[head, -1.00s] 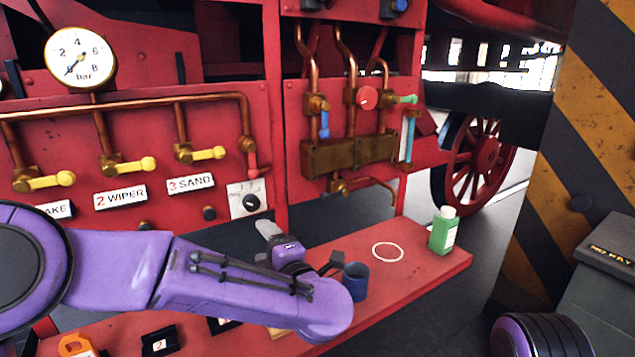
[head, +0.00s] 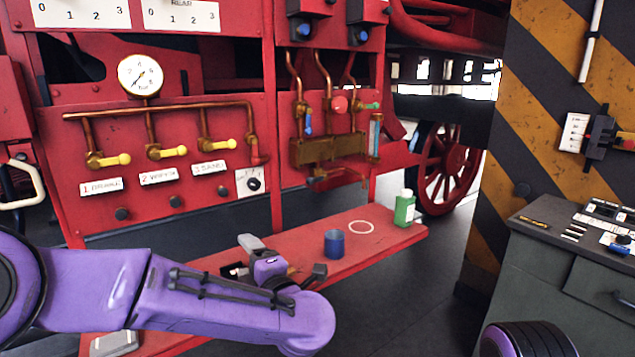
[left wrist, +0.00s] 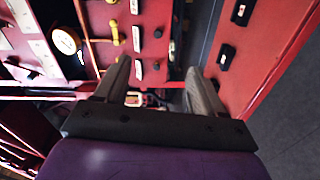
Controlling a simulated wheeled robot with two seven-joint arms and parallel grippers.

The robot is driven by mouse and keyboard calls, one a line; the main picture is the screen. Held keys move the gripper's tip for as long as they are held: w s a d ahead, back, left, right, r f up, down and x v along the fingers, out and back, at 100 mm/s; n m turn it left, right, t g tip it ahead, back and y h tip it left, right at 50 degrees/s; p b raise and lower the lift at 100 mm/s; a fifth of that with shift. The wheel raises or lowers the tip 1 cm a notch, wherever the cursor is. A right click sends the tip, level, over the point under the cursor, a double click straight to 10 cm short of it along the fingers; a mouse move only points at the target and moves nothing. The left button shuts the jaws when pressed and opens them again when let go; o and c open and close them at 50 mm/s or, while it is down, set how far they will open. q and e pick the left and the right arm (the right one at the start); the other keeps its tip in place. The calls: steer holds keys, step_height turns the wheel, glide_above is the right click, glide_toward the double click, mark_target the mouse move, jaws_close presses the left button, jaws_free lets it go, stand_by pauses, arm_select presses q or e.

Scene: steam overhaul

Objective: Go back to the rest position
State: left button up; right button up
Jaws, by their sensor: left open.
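My left gripper (head: 251,244) is at the end of the purple arm, in front of the red shelf (head: 385,238) and pointing away from me. In the left wrist view its two grey fingers (left wrist: 160,88) stand wide apart with nothing held between them. My right gripper is not in view.
A blue cup (head: 333,244) and a green bottle (head: 404,208) stand on the shelf. Behind are a red panel with yellow-handled valves (head: 167,152) and a pressure gauge (head: 140,76). A grey cabinet (head: 545,270) stands at right. Dark floor shows between shelf and cabinet.

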arm_select(q)
steer(key=s+a+f+m+g+h, duration=0.1)
steer(key=s+f+m+h, duration=0.2)
steer(key=f, duration=0.6)
steer(key=s+a+f+m+h, duration=0.2)
steer(key=f+m, duration=0.4)
steer(key=f, duration=0.3)
steer(key=s+a+f+m+g+h, duration=0.1)
steer(key=s+f+m+h, duration=0.2)
steer(key=f, duration=0.6)
steer(key=s+a+f+m+g, duration=0.1)
steer(key=s+a+f+g, duration=0.2)
steer(key=s, duration=0.6)
steer(key=s+a+f+m+g, duration=0.2)
steer(key=s+a+f, duration=0.3)
steer(key=s+f, duration=0.3)
steer(key=s+a+f+m+g+y, duration=0.1)
steer(key=s+a+f+g, duration=0.3)
steer(key=s, duration=0.7)
step_height(320, 180, down, 2)
steer(key=shift+s+a+m, duration=0.35)
steer(key=shift+a+m, duration=0.05)
steer(key=shift+a, duration=0.2)
